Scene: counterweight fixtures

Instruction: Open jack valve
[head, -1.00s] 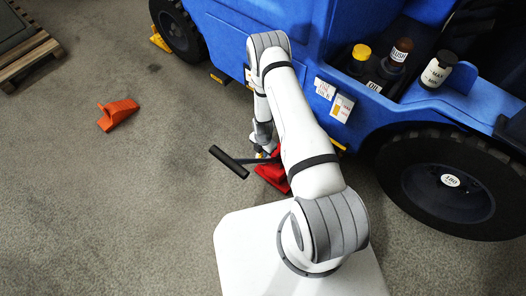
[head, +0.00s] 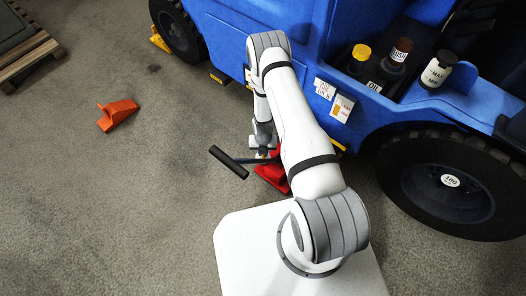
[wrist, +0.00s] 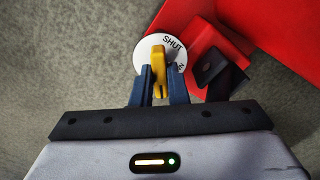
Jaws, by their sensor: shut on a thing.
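The red jack (head: 271,176) stands on the floor beside the blue vehicle, partly hidden behind my arm. Its long handle ends in a black grip (head: 229,162) at its left. In the wrist view, the yellow valve lever (wrist: 159,68) sits on a white round dial (wrist: 146,48) beside the red jack body (wrist: 284,25). The dial shows the word SHUT at upper right, with more lettering partly hidden at its right edge. The lever points up in that view, to the left of SHUT. My gripper (wrist: 160,82) is shut on the lever, one blue finger on each side.
A dark block (wrist: 218,70) on the jack is close to the right finger. The blue vehicle (head: 235,45) and its large wheel (head: 445,185) border the right side. An orange wedge (head: 118,114) lies on open floor at left, with a pallet (head: 28,60) beyond.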

